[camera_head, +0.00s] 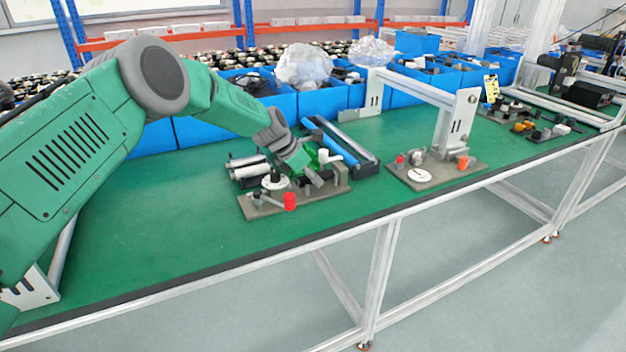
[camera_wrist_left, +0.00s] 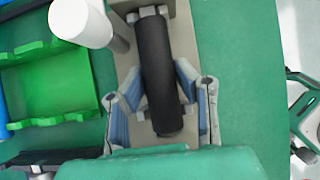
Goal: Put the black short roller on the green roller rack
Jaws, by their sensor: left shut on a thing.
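The black short roller (camera_wrist_left: 155,60) lies lengthwise between the fingers of my left gripper (camera_wrist_left: 160,88) in the left wrist view. The gripper is shut on it. The roller is over a grey fixture base, and I cannot tell whether it is clear of it. The green roller rack (camera_wrist_left: 52,88), with notched edges, lies to the left of the gripper. In the head view my left gripper (camera_head: 312,180) reaches down at the fixture, and the arm and gripper partly hide the rack and roller. My right gripper is not in view.
The fixture (camera_head: 262,208) has a red knob (camera_head: 290,201). A white cylinder (camera_wrist_left: 82,20) stands close to the roller in the wrist view. A tray with a blue roller (camera_head: 340,142) is behind. A second fixture (camera_head: 420,175) stands to the right. Blue bins (camera_head: 318,101) line the back.

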